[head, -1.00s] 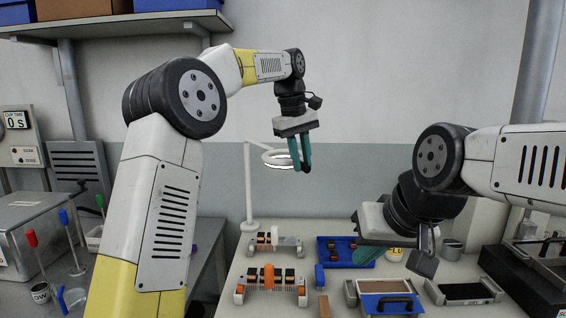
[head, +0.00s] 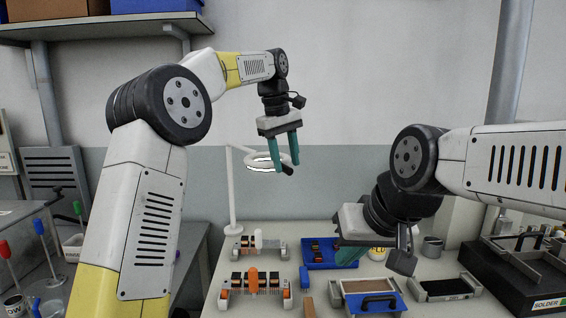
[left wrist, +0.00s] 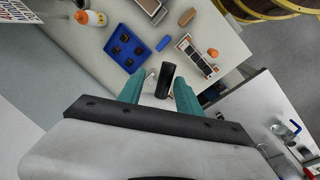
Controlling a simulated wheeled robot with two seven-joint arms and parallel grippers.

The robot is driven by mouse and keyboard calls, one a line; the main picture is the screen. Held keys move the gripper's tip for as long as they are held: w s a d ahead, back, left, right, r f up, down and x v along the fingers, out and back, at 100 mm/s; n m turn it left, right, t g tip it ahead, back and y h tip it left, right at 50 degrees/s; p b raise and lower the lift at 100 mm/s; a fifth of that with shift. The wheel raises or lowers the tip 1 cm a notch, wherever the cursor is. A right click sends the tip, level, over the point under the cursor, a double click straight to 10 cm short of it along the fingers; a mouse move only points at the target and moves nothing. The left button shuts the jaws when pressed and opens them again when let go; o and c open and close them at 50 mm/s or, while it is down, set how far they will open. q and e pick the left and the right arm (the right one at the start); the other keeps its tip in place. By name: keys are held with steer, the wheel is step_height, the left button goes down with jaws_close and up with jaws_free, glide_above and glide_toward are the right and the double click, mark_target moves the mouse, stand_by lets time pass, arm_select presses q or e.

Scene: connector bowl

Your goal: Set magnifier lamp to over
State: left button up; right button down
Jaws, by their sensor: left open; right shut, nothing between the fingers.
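The magnifier lamp has a white post (head: 231,190) at the back left of the table and a white ring head (head: 254,160) on an arm. A short black handle (head: 288,170) sticks out at the ring's right side. My left gripper (head: 284,166) is open and points down, its teal fingers on either side of the handle. In the left wrist view the black handle (left wrist: 165,80) shows between the fingertips, with no finger visibly closed on it. My right gripper (head: 347,256) is shut and empty, low over the table, partly hidden by its own hand.
Below lie connector racks (head: 252,283), a blue tray (head: 318,263) with dark parts, and a blue-handled box (head: 376,303). A black soldering unit (head: 520,275) stands at the right. A side bench is at the left. The space around the lamp head is otherwise clear.

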arm_select(q)
steer(key=r, duration=0.4)
steer(key=a+r, duration=0.1)
steer(key=r, duration=0.1)
steer(key=shift+s+r, duration=0.3)
steer(key=shift+r, duration=0.2)
steer(key=shift+a, duration=0.1)
steer(key=s+a+f+m+t, duration=0.1)
steer(key=s+a+m+t, duration=0.25)
steer(key=s+a, duration=0.9)
steer(key=s+a+f+m+t, duration=0.1)
steer(key=s+a+f, duration=0.2)
steer(key=s+f, duration=0.4)
steer(key=s+a+f+m, duration=0.1)
steer(key=s+a+f, duration=0.2)
steer(key=s+f, duration=0.5)
steer(key=shift+s+a+f+m+t, duration=0.15)
steer(key=shift+s+m+t, duration=0.2)
steer(key=shift+s, duration=0.55)
